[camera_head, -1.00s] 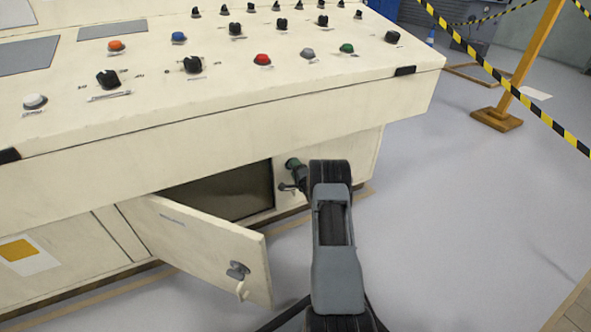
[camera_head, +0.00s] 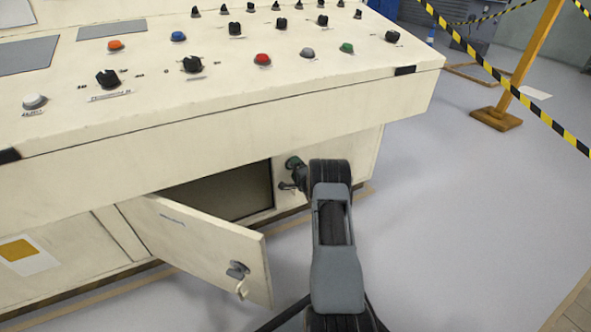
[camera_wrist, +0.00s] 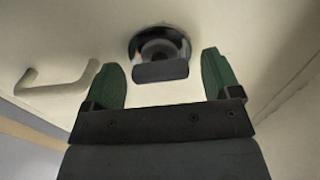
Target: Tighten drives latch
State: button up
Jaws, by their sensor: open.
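A dark round latch (camera_wrist: 160,55) with a flat tab sits on a pale panel in the wrist view. I cannot read a label that names it as the drives latch. My gripper (camera_wrist: 162,76) is open, with one green fingertip on each side of the latch. Whether the fingers touch it I cannot tell. A pale bar handle (camera_wrist: 55,84) is to the left of the fingers. In the head view my gripper (camera_head: 297,172) is at the cabinet front, right of the dark opening, and my arm hides part of that panel.
A cabinet door (camera_head: 195,240) hangs open left of my arm, with its own handle (camera_head: 239,271). The console top (camera_head: 220,90) with knobs and buttons overhangs the panel. The floor (camera_head: 450,220) to the right is clear. A striped barrier tape (camera_head: 505,83) and post stand farther back.

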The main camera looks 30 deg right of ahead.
jog(key=shift+s, duration=0.1)
jog(key=s+a+p, duration=0.2)
jog(key=s+p, duration=0.3)
jog(key=s, duration=0.8)
jog(key=shift+s, duration=0.25)
jog(key=shift+s+d, duration=0.1)
